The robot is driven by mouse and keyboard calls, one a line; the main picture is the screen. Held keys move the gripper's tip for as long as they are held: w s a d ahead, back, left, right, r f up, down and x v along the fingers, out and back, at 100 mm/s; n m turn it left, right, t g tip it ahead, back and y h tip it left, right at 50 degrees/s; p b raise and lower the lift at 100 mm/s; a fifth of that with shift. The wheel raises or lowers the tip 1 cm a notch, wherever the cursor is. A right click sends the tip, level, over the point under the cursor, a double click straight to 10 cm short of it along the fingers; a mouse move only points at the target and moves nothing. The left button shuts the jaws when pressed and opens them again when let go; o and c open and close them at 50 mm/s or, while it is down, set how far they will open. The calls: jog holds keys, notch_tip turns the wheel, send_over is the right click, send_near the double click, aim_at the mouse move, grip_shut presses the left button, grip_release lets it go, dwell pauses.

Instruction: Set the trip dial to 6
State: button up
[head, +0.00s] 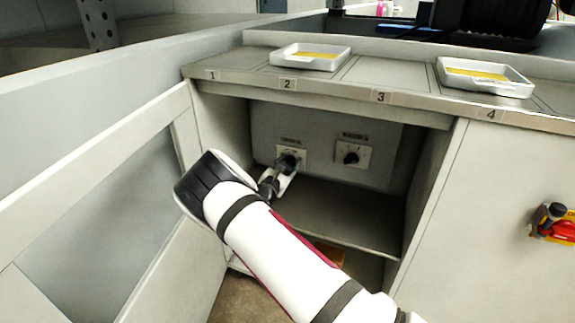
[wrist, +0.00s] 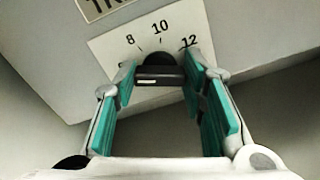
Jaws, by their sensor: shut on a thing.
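The trip dial is a black knob (wrist: 158,66) on a white scale plate (wrist: 108,45) in the wrist view. The marks 8, 10 and 12 can be read around its far side; the lower marks are hidden by the fingers. A pale line shows on the knob's near face, but I cannot tell which number it points to. My gripper (wrist: 160,76) has its teal pads on either side of the knob, shut on it. In the head view my gripper (head: 279,174) is at the left of two dials inside the open cabinet, largely covering that dial.
A second black dial (head: 351,157) sits to the right on the same grey panel. The cabinet's open door (head: 95,185) stands left of my arm. Numbered counter edge (head: 330,92) overhangs above, with two trays (head: 310,49) (head: 485,87) on top. A red-handled switch (head: 555,226) is at right.

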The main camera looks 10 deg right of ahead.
jog(key=o, duration=1.2)
jog(key=shift+c, duration=0.2)
jog(key=v, duration=1.2)
